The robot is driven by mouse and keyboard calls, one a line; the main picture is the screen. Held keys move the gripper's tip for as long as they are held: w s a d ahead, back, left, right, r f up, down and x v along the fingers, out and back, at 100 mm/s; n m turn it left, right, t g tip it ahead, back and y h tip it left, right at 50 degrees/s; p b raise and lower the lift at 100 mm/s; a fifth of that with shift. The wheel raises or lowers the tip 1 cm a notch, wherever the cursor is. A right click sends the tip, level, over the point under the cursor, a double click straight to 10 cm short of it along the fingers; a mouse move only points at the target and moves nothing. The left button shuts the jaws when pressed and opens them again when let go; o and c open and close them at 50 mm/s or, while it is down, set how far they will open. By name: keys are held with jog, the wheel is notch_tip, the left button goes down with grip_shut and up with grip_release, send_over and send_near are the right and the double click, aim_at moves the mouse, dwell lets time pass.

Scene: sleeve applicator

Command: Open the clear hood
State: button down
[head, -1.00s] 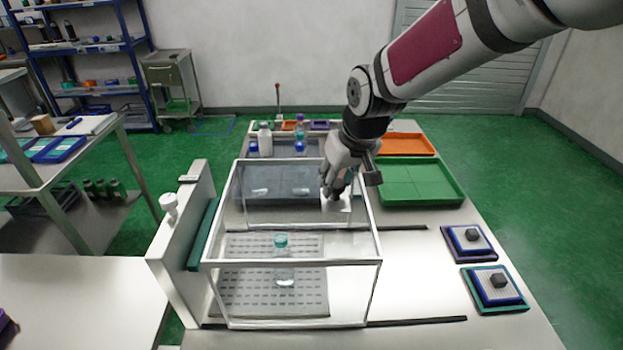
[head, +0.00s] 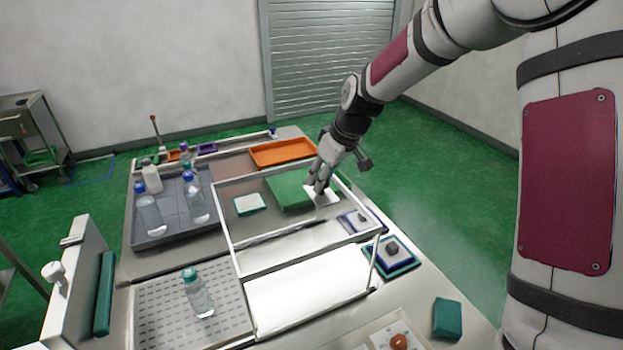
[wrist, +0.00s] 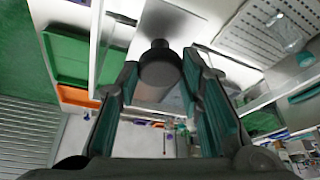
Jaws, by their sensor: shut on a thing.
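The clear hood (head: 310,256) is a see-through box with pale edges. A bottle with a teal cap (head: 198,292) stands on that plate, outside the hood. My gripper (head: 318,186) is at the hood's upper far right, by the white handle plate (head: 327,198). In the wrist view, a dark round knob (wrist: 160,68) sits between the fingers, which are shut on it. The fingers partly hide the contact.
A grey tray with bottles (head: 160,232) is at the back left, an orange tray (head: 283,152) at the back. A green tray (head: 290,192) shows through the hood. Small stacked pads (head: 392,256) lie close to the hood's right. A white upright (head: 68,290) stands at the left.

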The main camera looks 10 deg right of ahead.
jog(key=shift+d, duration=0.1)
jog(key=c, duration=1.1)
grip_release()
jog(key=v, duration=1.2)
